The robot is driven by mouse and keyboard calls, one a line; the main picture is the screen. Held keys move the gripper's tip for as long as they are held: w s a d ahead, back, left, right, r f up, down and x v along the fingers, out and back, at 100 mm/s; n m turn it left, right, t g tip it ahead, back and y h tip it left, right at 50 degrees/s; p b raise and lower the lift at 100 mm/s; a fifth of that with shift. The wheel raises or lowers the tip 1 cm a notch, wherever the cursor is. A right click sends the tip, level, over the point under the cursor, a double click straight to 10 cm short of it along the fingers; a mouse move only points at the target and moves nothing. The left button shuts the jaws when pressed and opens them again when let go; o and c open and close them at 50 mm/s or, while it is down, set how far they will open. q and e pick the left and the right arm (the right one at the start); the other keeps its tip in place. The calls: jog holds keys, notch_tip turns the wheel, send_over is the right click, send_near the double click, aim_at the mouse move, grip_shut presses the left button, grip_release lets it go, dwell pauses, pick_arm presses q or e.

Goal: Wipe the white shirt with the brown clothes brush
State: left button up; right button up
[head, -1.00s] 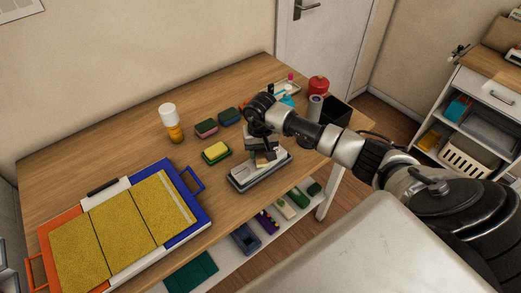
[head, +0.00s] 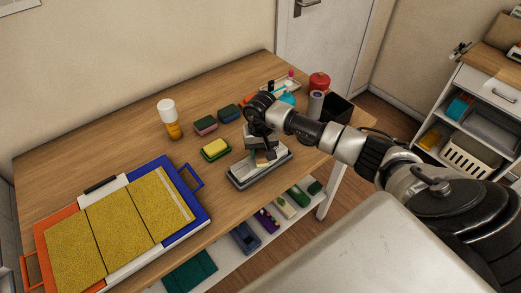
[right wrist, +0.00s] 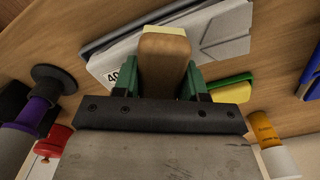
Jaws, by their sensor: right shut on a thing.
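The white shirt (head: 247,170) lies folded on a grey base (head: 268,176) near the front right of the table. In the right wrist view the shirt (right wrist: 115,62) shows a printed number and a folded part. My right gripper (head: 262,150) is over the shirt, shut on the brown clothes brush (head: 263,158). The brush (right wrist: 165,62) shows as a tan wooden block between the green fingers in the right wrist view. Its underside is hidden, so I cannot tell whether it touches the shirt. My left gripper is not in view.
Sponges (head: 215,149) stand left of the shirt, with an orange bottle with a white cap (head: 169,120) beyond. A blue and orange case with yellow panels (head: 124,227) fills the table's left. A red container (head: 319,82) and dark bin (head: 337,108) stand at the right.

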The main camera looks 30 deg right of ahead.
jog(key=shift+f+b, duration=0.35)
jog(key=shift+b, duration=0.55)
dwell(1.2)
